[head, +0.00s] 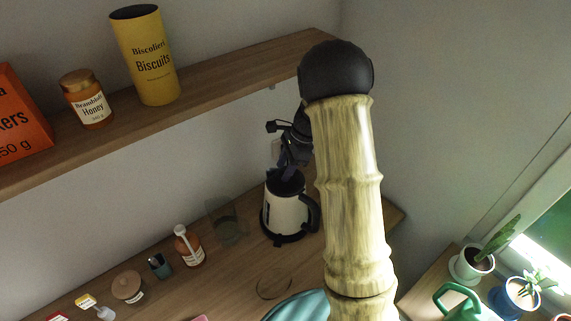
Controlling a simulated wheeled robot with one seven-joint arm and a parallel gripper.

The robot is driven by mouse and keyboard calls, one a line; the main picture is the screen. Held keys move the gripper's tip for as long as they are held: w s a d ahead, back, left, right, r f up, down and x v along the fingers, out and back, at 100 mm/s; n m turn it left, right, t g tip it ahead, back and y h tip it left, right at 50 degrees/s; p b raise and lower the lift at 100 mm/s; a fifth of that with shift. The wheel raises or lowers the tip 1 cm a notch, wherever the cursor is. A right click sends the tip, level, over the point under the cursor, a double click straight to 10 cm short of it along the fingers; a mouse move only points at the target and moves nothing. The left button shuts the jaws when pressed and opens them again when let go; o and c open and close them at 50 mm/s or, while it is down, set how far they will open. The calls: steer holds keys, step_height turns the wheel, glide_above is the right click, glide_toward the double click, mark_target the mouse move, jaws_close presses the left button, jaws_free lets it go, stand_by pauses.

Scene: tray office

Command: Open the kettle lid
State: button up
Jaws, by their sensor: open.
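The kettle (285,212), cream-white with a black base, black top and black handle on its right, stands upright on the wooden counter. My gripper (289,172) is directly above the kettle's top, pointing down, with its fingers at or very near the lid area. The gripper is open, and nothing is seen held in it. The dark fingers blend with the dark kettle top. I cannot tell whether they touch the lid or whether the lid is raised.
A clear glass (227,226) stands left of the kettle, then an amber bottle (188,246). A wooden shelf (215,90) above holds a biscuit tin (147,58) and a honey jar (87,101). A teal item (297,306) lies in front. Potted plants (472,264) stand at right.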

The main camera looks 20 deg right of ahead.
steer(key=shift+c, duration=0.2)
jaws_close()
